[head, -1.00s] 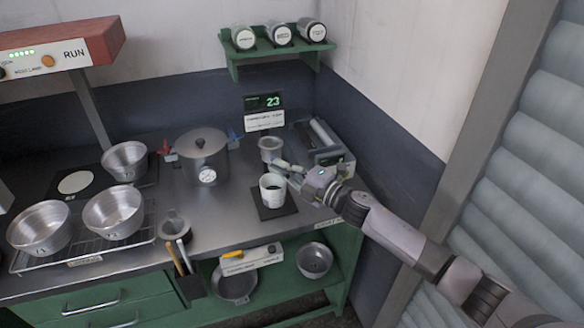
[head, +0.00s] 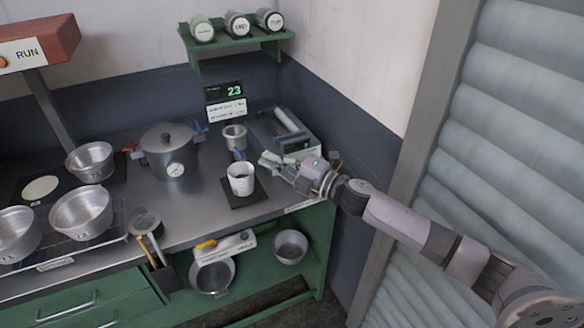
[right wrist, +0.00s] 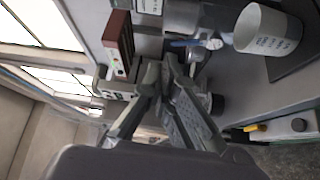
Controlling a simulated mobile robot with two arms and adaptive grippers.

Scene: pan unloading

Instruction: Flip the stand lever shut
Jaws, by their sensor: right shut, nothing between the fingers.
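A small metal cup (head: 234,134) stands at the back of the steel bench. A blue lever (head: 239,155) shows just in front of it, and a blue bar also shows in the right wrist view (right wrist: 186,43), just beyond my fingertips. My right gripper (head: 266,160) is shut and empty, a little right of the lever and apart from it. Its closed fingers fill the middle of the right wrist view (right wrist: 166,68). Whether the lever is fully down is too small to tell. My left gripper is not in view.
A white mug (head: 241,181) stands on a dark mat (head: 243,203) in front of the lever, close to my right gripper. A grey tray-like device (head: 285,132) sits behind the gripper. A lidded pot (head: 167,155) stands to the left. A display reading 23 (head: 225,91) is behind.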

